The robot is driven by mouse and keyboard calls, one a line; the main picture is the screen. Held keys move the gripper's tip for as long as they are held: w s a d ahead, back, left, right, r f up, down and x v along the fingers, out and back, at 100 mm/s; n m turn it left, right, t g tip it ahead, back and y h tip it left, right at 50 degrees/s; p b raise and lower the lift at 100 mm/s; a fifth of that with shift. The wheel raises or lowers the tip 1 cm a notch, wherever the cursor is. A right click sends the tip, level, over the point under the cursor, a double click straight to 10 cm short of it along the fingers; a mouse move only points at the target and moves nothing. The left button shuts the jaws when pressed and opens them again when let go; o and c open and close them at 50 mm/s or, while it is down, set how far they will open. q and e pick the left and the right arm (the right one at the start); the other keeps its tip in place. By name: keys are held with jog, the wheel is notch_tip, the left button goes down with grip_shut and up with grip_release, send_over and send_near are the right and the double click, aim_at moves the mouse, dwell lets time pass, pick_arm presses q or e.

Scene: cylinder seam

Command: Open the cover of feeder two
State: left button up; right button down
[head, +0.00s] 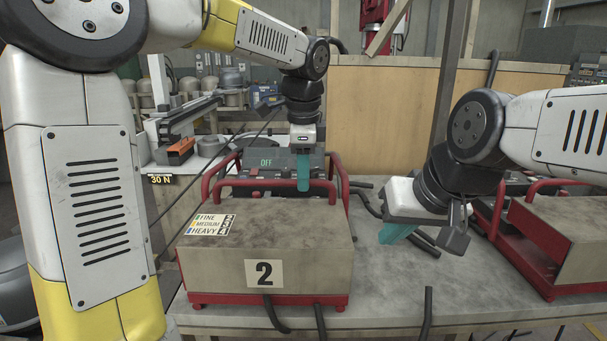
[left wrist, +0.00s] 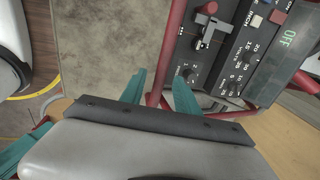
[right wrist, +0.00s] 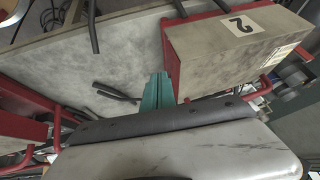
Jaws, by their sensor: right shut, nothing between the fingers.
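Feeder two (head: 322,285) is a box in a red tube frame with a "2" label on its front. Its grey-brown cover (head: 285,220) lies shut and flat; it also shows in the left wrist view (left wrist: 100,45) and right wrist view (right wrist: 215,50). Behind the cover is a control panel (head: 262,163) reading "OFF". My left gripper (head: 303,178) points down by the panel and the cover's back edge; its teal fingers stand apart and empty in the left wrist view (left wrist: 160,92). My right gripper (head: 395,234) is shut and empty, right of the feeder, above the table.
Another red-framed feeder (head: 555,225) stands at the right. Black hoses (head: 428,310) lie on the grey table (head: 385,290). Red tube handles (head: 220,185) rise around the panel. A "30 N" label (head: 161,180) marks a bench at the left. A wooden panel (head: 390,110) stands behind.

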pick_arm(q)
jog(key=shift+f, duration=0.2)
jog(key=shift+w, duration=0.1)
grip_shut()
jog(key=shift+r, duration=0.1)
dwell(1.1)
